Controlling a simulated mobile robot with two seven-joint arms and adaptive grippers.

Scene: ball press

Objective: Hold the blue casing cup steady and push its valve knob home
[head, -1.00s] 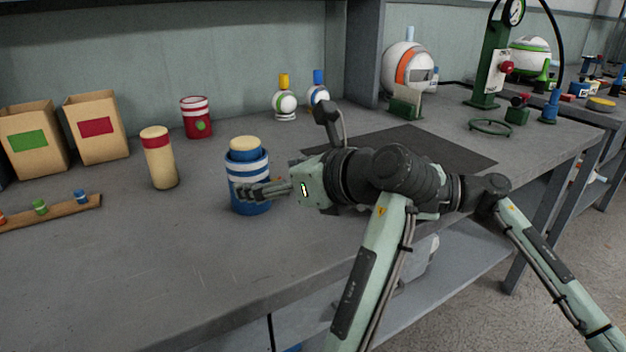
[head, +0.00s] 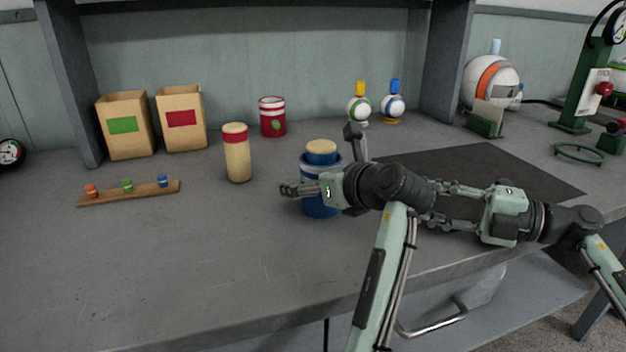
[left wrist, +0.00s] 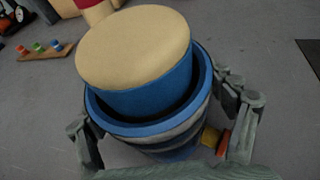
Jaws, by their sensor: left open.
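The blue casing cup (head: 320,208), with white bands, stands upright on the bench in the head view. A blue plug with a tan top (head: 321,147) sits in its mouth and shows large in the left wrist view (left wrist: 135,50). A small yellow and red piece (left wrist: 212,138), perhaps the valve knob, is at the cup's side near the right-hand finger. My left gripper (head: 300,190) is open, its fingers on either side of the cup; contact is unclear. My right gripper (head: 440,205) is open and empty, right of the cup and partly behind my left arm.
A tan cylinder with a red band (head: 237,158) stands left of the cup. A wooden strip with coloured knobs (head: 130,193), two cartons (head: 125,130) and a red can (head: 272,118) are farther left and back. A dark mat (head: 480,170) lies to the right. The front left bench is clear.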

